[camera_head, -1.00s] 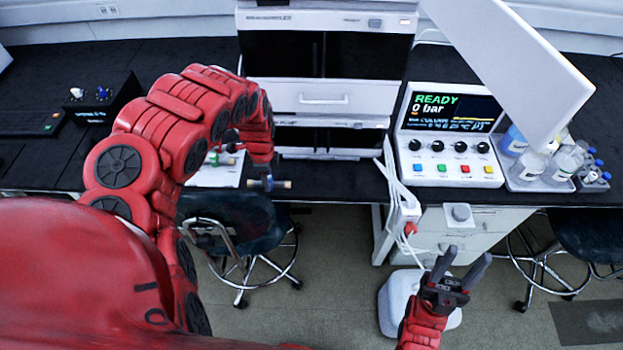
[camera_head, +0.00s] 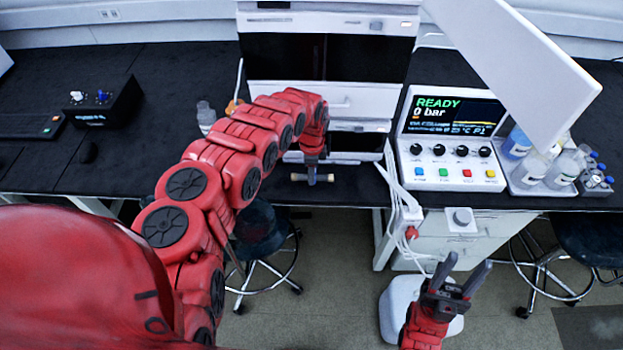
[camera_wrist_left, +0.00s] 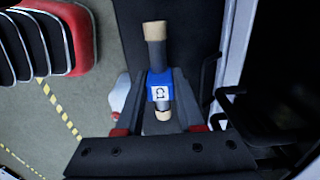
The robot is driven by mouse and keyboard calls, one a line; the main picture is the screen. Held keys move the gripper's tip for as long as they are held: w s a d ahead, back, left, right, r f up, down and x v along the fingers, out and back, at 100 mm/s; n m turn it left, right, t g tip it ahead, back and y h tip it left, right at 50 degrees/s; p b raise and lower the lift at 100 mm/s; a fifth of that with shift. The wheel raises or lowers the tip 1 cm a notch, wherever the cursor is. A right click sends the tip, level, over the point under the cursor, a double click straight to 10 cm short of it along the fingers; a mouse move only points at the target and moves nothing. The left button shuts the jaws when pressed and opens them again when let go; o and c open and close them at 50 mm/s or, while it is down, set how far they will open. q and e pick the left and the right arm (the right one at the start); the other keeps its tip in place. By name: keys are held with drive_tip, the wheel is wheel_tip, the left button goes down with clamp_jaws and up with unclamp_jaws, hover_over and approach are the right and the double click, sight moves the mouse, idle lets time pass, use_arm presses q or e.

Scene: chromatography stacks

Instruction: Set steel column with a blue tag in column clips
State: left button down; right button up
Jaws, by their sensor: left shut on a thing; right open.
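My left gripper (camera_head: 312,172) is shut on the steel column (camera_head: 325,178) and holds it level near the bench's front edge, before the white instrument stack. In the left wrist view, the column (camera_wrist_left: 154,32) has tan ends, and its blue tag (camera_wrist_left: 160,84) marked C1 sits between the fingers of the gripper (camera_wrist_left: 159,100). Black bracket-like parts (camera_wrist_left: 212,88) show to the column's right there; I cannot tell whether they are the column clips. I cannot make out the clips in the head view. My right gripper (camera_head: 450,283) is open and empty, low in front of the bench.
The instrument stack (camera_head: 327,97) stands on the black bench (camera_head: 160,60). A control box (camera_head: 452,138) reading READY, 0 bar, and a tray of bottles (camera_head: 545,180) stand to its right. White cables (camera_head: 392,185) hang over the bench edge. A stool (camera_head: 262,230) stands below.

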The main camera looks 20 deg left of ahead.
use_arm(q)
drive_tip(key=shift+d+f, duration=0.1)
drive_tip(key=shift+f, duration=0.2)
wheel_tip(320, 180, down, 2)
drive_tip(key=shift+f, duration=0.35)
drive_tip(key=shift+f, duration=0.25)
drive_tip(key=c, duration=0.5)
unclamp_jaws()
drive_tip(key=shift+r, duration=0.1)
drive_tip(key=shift+r, duration=0.1)
